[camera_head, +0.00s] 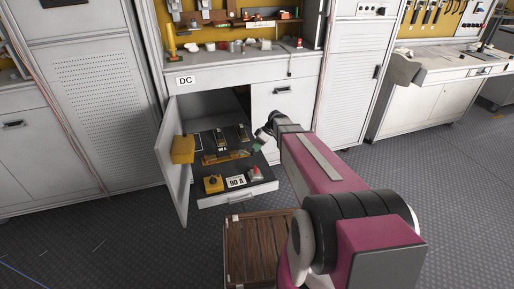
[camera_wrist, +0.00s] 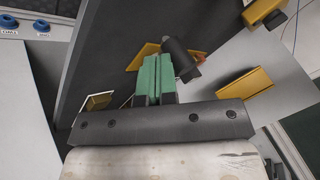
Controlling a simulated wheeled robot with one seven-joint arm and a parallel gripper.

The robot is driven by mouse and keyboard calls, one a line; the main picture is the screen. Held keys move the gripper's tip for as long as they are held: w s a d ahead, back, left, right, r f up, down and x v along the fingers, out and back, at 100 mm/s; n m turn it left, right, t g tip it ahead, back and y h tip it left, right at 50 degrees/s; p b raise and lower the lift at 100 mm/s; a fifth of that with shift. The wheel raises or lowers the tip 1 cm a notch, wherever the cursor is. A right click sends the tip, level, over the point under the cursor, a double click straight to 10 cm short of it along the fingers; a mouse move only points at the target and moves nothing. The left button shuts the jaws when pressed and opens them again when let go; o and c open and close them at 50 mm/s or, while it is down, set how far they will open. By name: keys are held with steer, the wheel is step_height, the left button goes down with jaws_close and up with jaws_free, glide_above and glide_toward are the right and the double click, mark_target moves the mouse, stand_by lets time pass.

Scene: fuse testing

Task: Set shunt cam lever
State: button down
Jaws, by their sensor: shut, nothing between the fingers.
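The pulled-out test tray (camera_head: 238,197) sits in the open cabinet bay under the DC sign. My gripper (camera_head: 257,147) is over the tray's right side, with its green fingers shut and empty. In the wrist view the shut green fingers (camera_wrist: 158,62) are beside a black cylindrical handle (camera_wrist: 181,58), which appears to be the cam lever. A yellow part (camera_wrist: 142,56) lies behind the fingers and handle. I cannot tell whether the fingers touch the handle. In the head view, a yellow-edged fixture (camera_head: 225,157) lies mid-tray; the lever is not clear there.
The tray also holds a yellow knob box (camera_head: 213,184), a 90 A display (camera_head: 236,181) and a red button (camera_head: 256,173). The open cabinet door (camera_head: 172,170) with a yellow box (camera_head: 183,149) stands on the left. A wooden-topped platform (camera_head: 252,246) is below.

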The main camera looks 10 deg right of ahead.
mark_target(253, 152)
steer(key=shift+s+a+m+t, duration=0.35)
steer(key=shift+s+m+t, duration=0.25)
steer(key=shift+s+m, duration=0.35)
steer(key=s+a+m+t, duration=0.1)
steer(key=m, duration=0.2)
steer(key=shift+s+a+t, duration=0.15)
steer(key=shift+t, duration=0.25)
steer(key=shift+a, duration=0.1)
steer(key=shift+s+a, duration=0.15)
steer(key=shift+a, duration=0.05)
steer(key=shift+s+a, duration=0.1)
steer(key=shift+a, duration=0.05)
